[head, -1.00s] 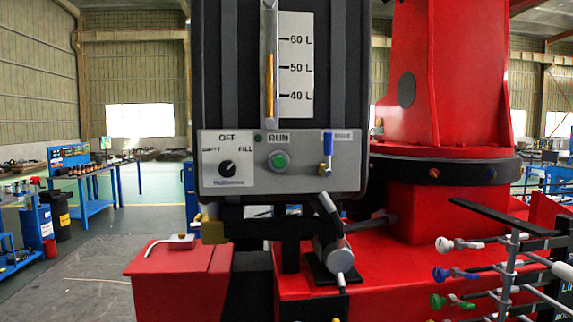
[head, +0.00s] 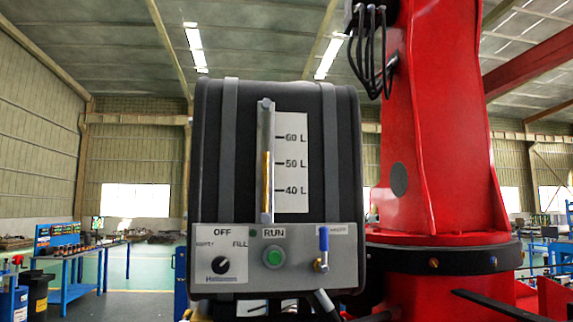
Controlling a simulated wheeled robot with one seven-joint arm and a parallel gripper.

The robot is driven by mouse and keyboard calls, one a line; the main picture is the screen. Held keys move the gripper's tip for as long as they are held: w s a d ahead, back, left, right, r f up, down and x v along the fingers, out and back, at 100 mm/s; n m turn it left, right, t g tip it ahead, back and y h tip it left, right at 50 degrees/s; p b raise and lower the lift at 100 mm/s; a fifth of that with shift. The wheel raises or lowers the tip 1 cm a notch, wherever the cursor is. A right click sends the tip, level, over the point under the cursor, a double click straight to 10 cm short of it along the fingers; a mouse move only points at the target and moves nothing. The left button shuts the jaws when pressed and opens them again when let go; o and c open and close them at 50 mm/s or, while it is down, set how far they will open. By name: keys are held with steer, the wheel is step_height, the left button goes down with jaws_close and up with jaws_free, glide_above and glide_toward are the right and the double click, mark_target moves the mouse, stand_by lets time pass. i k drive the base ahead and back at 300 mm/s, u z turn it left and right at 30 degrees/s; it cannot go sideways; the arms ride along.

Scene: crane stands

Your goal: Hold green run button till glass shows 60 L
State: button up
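The green run button (head: 274,257) sits in a grey round collar under the RUN label, on the light grey control panel (head: 300,278). Nothing touches or covers it. The sight glass (head: 267,185) stands upright on the black tank (head: 343,150) above the panel. Its amber column tops out between the 50 L and 60 L marks, a little nearer 50 L. The scale plate (head: 292,205) reads 40, 50 and 60 L. The black selector knob (head: 220,265) lies left of the button, its pointer seemingly toward FILL. My gripper is not in view.
A blue-handled valve (head: 323,240) stands upright right of the button. A small dark green lamp (head: 253,233) is beside RUN. The red crane column (head: 440,130) rises close on the right. A blue workbench (head: 75,265) is far left. The space before the panel looks clear.

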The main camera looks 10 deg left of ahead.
mark_target(274, 257)
steer(key=k, duration=1)
steer(key=u, duration=1.75)
steer(key=i, duration=1.2)
steer(key=z, duration=2.45)
